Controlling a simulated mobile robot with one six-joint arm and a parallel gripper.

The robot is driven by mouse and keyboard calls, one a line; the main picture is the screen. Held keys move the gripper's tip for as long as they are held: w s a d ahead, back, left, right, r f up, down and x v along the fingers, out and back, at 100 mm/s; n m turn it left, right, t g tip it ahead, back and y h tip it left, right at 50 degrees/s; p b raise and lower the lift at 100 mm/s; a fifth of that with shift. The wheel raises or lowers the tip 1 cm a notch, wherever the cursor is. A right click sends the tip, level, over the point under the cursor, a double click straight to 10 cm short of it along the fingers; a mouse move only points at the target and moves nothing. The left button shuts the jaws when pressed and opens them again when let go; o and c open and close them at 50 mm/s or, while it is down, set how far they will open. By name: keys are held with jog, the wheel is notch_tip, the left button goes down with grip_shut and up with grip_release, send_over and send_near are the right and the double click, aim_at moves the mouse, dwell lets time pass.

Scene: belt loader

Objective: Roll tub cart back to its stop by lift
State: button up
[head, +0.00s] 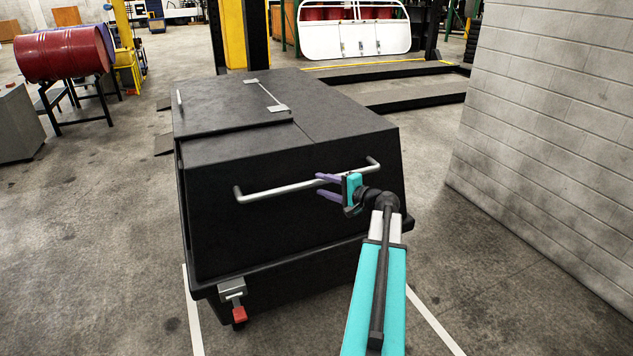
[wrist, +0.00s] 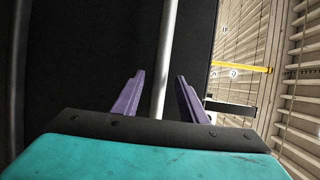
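The tub cart (head: 240,226) is a big black box with a sloped lid and a grey bar handle (head: 283,187) across its near face. My gripper (head: 328,186) is at the right part of this handle, its purple fingers pointing at the cart. In the wrist view the handle (wrist: 166,60) runs between the fingers of my gripper (wrist: 160,92), with a gap on each side, so the gripper is open around it. A bracket with a red pedal (head: 239,314) sits at the cart's lower left corner. The cart's wheels are mostly hidden.
White floor lines (head: 437,324) run at both sides of the cart. A block wall (head: 550,120) stands at the right. The yellow and black lift (head: 243,35) is behind the cart. A red drum (head: 65,53) lies on a stand at the left.

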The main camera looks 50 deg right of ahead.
aim_at(319, 183)
jog(key=shift+w+f+p, duration=0.15)
jog(key=shift+w+f, duration=0.05)
jog(key=shift+w, duration=0.8)
jog(key=shift+w+f+p, duration=0.15)
jog(key=shift+w, duration=0.8)
grip_shut()
